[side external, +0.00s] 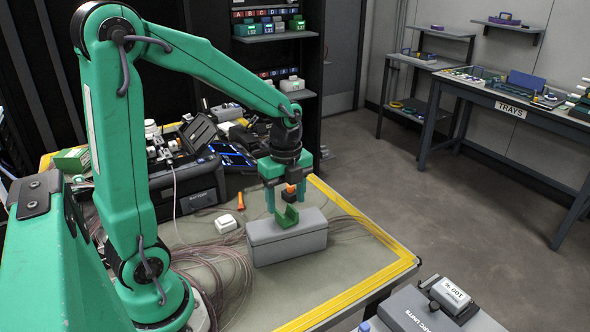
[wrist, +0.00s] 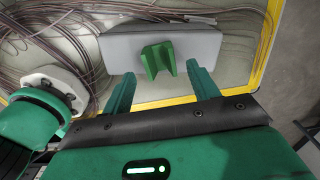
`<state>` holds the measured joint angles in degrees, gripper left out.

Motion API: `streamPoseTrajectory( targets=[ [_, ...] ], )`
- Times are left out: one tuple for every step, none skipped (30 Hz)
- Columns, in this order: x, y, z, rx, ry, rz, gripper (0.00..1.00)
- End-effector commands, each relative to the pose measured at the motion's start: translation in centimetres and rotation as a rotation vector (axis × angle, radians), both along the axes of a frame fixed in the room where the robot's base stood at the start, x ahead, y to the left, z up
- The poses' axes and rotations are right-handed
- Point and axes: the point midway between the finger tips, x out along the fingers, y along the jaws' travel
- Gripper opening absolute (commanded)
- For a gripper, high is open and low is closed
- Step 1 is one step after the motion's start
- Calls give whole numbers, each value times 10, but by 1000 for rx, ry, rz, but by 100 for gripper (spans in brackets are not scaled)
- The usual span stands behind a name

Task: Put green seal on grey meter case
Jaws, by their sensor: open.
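The grey meter case (side external: 300,240) is a long box lying on the bench top; it also shows in the wrist view (wrist: 205,45). The green seal (side external: 287,217) is a small V-shaped or notched piece on top of the case, near the middle of its length. In the wrist view the seal (wrist: 158,61) overlaps the case's face near its lower edge. My gripper (side external: 286,204) is open just above the seal. In the wrist view its fingers (wrist: 160,70) stand apart on either side of the seal, with gaps visible on both sides.
A white block (side external: 227,222) and an orange piece (side external: 240,200) lie left of the case. Loose fibre cables (side external: 200,258) spread across the bench. A black splicer unit (side external: 187,185) stands behind at left. Yellow tape (side external: 375,283) marks the bench edge; the mat in front is clear.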

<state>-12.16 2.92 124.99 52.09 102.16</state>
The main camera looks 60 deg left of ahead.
Motion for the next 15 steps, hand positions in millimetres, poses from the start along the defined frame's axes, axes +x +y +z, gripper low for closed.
streamPoseTrajectory(
  targets=[
    [1,0,10,1,-6,0,60],
    [1,0,15,1,-6,0,60],
    [1,0,21,1,-5,0,60],
    [1,0,27,1,-6,0,60],
    [1,0,32,1,-6,0,60],
    [0,0,38,1,-4,0,60],
    [1,0,43,1,-5,0,60],
    [1,0,48,1,-5,0,60],
    [1,0,53,1,-5,0,60],
    [0,0,57,1,-3,0,60],
    [0,0,61,1,-4,0,60],
    [0,0,65,1,-4,0,60],
    [0,0,68,1,-3,0,60],
    [0,0,71,1,-3,0,60],
    [0,0,74,1,-2,0,60]
  ],
)
